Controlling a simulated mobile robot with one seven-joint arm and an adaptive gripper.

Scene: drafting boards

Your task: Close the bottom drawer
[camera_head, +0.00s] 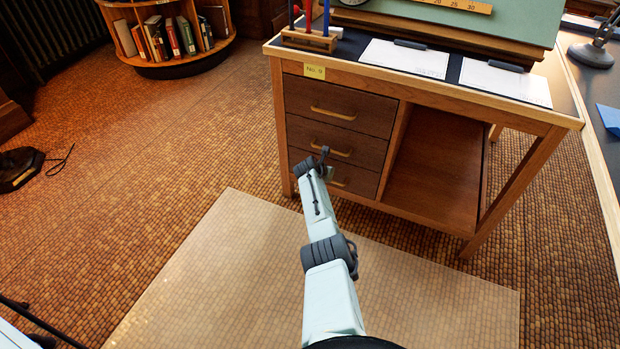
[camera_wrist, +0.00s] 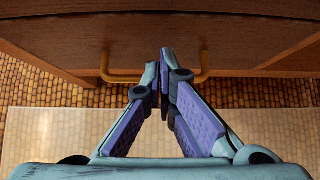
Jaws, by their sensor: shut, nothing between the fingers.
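The desk's left pedestal holds three brown drawers with brass bar handles. The bottom drawer (camera_head: 359,178) is partly hidden behind my arm and looks about flush with the drawers above in the head view; a small gap cannot be ruled out. In the wrist view its wooden front (camera_wrist: 225,36) spans the top of the picture, with its handle (camera_wrist: 204,66) below. My gripper (camera_wrist: 165,56) is shut and empty, its fingertips in front of the handle's middle. Whether they touch it or the front cannot be told. In the head view my gripper (camera_head: 325,170) is at the bottom drawer's left half.
The middle drawer (camera_head: 364,147) and top drawer (camera_head: 366,112) look shut. An open wooden bay (camera_head: 437,170) lies right of the drawers. A pale mat (camera_head: 235,270) covers the floor in front. A low round bookcase (camera_head: 178,62) stands at the back left.

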